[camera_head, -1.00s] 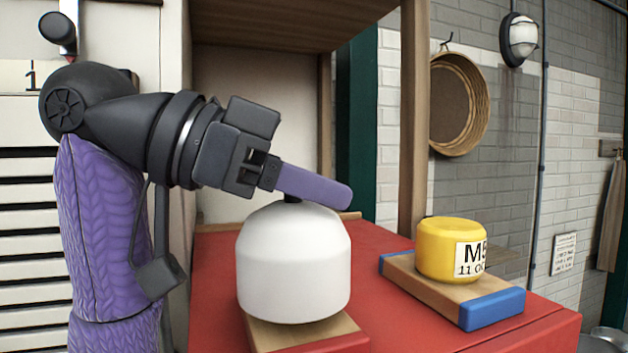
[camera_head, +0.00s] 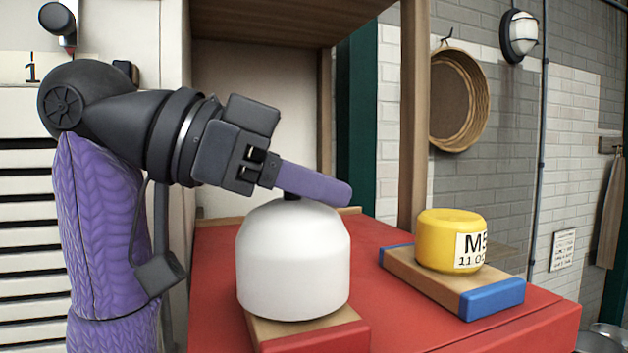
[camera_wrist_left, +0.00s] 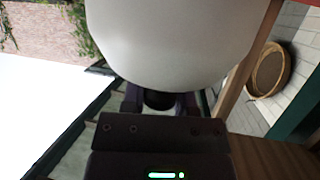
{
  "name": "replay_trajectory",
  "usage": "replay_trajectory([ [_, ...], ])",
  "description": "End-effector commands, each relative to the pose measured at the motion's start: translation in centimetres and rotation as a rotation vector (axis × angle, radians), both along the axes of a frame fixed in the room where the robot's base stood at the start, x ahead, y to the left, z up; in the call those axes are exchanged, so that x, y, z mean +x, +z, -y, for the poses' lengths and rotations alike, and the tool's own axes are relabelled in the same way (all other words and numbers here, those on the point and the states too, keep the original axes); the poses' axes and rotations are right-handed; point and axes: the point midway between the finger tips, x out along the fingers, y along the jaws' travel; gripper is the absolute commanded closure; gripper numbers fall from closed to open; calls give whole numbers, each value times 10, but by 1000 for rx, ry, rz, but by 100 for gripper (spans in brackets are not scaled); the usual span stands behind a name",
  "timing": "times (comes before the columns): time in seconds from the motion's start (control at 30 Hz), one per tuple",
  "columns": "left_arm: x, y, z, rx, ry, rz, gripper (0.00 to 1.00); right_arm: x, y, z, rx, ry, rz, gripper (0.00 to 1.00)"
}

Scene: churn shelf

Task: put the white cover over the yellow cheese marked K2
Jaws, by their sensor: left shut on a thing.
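The white cover (camera_head: 293,262) is a rounded dome, upright, with a black knob (camera_head: 291,197) on top. My left gripper (camera_head: 318,187) is shut on that knob. The cover is at or just above a wooden board with a red end (camera_head: 312,340); I cannot tell whether it touches. In the left wrist view the white cover (camera_wrist_left: 180,40) fills the top, with the knob (camera_wrist_left: 158,99) between the fingers. No cheese marked K2 shows; whatever is under the cover is hidden. The visible yellow cheese (camera_head: 440,240) is marked M5. My right gripper is not in view.
The M5 cheese sits on a wooden board with blue ends (camera_head: 492,299), right of the cover on the red shelf top (camera_head: 375,320). A wooden upright (camera_head: 414,120) stands behind. A round basket (camera_head: 458,100) hangs on the brick wall. Red surface is bare between the boards.

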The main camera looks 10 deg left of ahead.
Motion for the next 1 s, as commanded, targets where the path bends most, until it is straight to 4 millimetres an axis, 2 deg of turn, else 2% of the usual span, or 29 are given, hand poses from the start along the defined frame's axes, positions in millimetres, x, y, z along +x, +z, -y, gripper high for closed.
replay_trajectory([
  [0.4,0,-4,0,0,0,0,100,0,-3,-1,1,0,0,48],
  [0.43,0,-4,0,0,0,0,58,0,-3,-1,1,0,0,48],
  [0.6,0,-4,0,0,0,0,23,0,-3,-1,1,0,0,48],
  [0.87,-1,-2,-3,0,1,-1,23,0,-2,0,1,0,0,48],
  [1.0,-10,10,-27,-1,6,1,23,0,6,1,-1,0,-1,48],
])
